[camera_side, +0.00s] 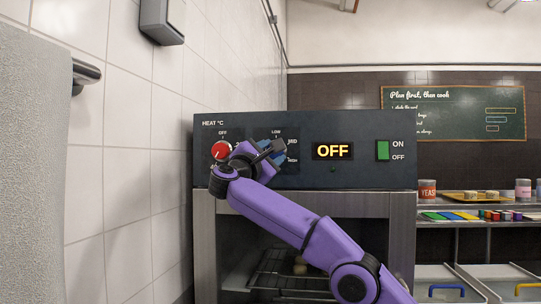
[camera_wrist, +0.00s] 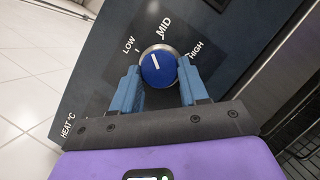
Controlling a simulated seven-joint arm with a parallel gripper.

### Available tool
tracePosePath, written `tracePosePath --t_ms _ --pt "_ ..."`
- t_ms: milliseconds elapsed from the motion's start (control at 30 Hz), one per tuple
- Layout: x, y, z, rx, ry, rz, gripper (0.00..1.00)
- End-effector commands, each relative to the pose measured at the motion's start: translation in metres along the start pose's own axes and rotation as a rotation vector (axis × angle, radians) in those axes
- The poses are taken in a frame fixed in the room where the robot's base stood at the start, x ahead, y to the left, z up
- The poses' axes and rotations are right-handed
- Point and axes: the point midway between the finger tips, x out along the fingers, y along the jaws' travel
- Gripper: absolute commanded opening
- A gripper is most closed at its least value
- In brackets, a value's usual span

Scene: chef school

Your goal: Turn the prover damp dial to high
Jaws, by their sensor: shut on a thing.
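The prover damp dial (camera_wrist: 158,69) is a round blue knob with a white pointer line and a metal ring, on the dark control panel (camera_side: 350,122). In the wrist view its pointer aims up and left, between LOW and MID. HIGH is printed to the upper right of the knob. My gripper (camera_wrist: 159,66) is shut on the dial, one blue finger on each side of it. In the side view my gripper (camera_side: 272,152) covers most of the dial, and parts of the LOW, MID and HIGH labels show around it.
A red heat dial (camera_side: 221,150) sits left of my gripper, close to my wrist. A display (camera_side: 332,151) reads OFF, and a green ON/OFF switch (camera_side: 383,150) is farther right. The prover's chamber below holds a wire rack (camera_side: 285,278). A tiled wall stands close on the left.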

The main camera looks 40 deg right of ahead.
Motion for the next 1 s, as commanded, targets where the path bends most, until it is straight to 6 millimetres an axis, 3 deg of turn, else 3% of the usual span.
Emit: tracePosePath --t_ms 933,967,1000 --pt "-0.0011 0.0 -0.001 0.048 0.002 -0.024 0.13" --pt "-0.0012 0.0 -0.001 0.048 0.002 -0.024 0.47" --pt "-0.0011 0.0 -0.001 0.048 0.002 -0.023 0.6"
